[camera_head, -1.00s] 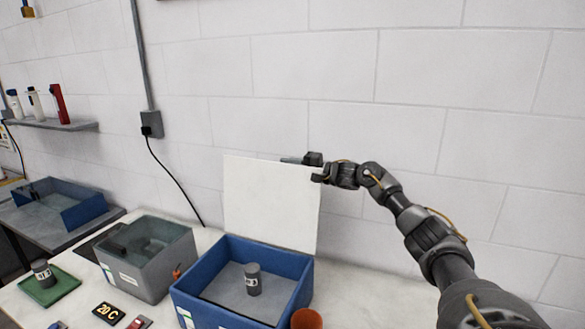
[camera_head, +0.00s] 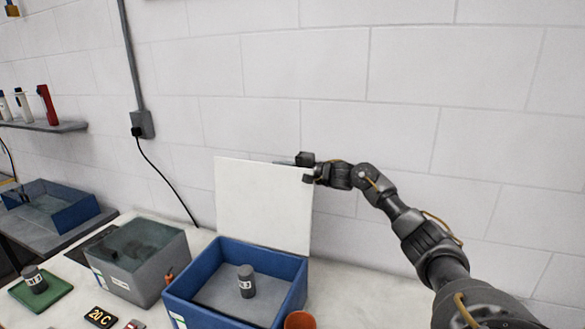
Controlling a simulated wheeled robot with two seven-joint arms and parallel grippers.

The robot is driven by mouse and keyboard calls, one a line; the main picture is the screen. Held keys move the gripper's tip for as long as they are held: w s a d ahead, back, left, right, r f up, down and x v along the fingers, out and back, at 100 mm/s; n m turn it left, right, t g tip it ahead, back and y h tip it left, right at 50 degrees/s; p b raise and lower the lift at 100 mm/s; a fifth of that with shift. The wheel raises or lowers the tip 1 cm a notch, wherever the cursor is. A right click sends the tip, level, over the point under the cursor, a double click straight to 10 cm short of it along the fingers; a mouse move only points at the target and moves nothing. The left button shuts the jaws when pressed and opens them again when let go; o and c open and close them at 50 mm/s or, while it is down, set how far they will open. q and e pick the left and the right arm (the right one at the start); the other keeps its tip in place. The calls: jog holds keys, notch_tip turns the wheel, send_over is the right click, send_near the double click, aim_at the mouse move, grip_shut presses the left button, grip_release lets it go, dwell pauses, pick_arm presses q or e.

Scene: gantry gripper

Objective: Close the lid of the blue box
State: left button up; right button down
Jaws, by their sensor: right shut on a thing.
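The blue box (camera_head: 291,306) stands on the white bench at the bottom middle, with its top open. A dark grey labelled cylinder (camera_head: 246,281) stands inside it. Its white lid (camera_head: 262,208) stands nearly upright at the box's back edge, in front of the wall. My right gripper (camera_head: 304,168) is at the lid's upper right corner, shut on the lid edge; one finger is partly hidden behind the lid. My left gripper is not in view.
A grey bath with a clear top (camera_head: 146,272) stands left of the box. An orange-brown cup (camera_head: 299,320) is close to the box's front right. A green tray (camera_head: 44,292) holds another cylinder. Bare bench (camera_head: 370,295) lies to the right.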

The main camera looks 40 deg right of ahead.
jog(key=shift+s+a+r+p, duration=0.2)
jog(key=shift+a+r+p, duration=0.15)
jog(key=shift+a+r, duration=0.4)
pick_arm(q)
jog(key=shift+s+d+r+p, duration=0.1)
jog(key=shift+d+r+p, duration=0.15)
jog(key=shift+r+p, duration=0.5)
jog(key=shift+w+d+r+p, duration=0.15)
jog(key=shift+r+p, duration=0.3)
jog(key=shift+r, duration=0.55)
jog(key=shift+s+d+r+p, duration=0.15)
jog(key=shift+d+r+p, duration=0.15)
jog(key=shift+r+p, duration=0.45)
pick_arm(e)
jog(key=s+a+n, duration=0.5)
jog(key=s+a, duration=0.1)
jog(key=a, duration=0.6)
jog(key=shift+s+f+n, duration=0.15)
jog(key=shift+s+n, duration=0.15)
jog(key=shift+n, duration=0.1)
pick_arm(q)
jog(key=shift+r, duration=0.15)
pick_arm(e)
jog(key=c, duration=1.8)
grip_release()
jog(key=shift+o, duration=1.7)
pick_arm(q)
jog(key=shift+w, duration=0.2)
pick_arm(e)
jog(key=shift+d+f, duration=0.1)
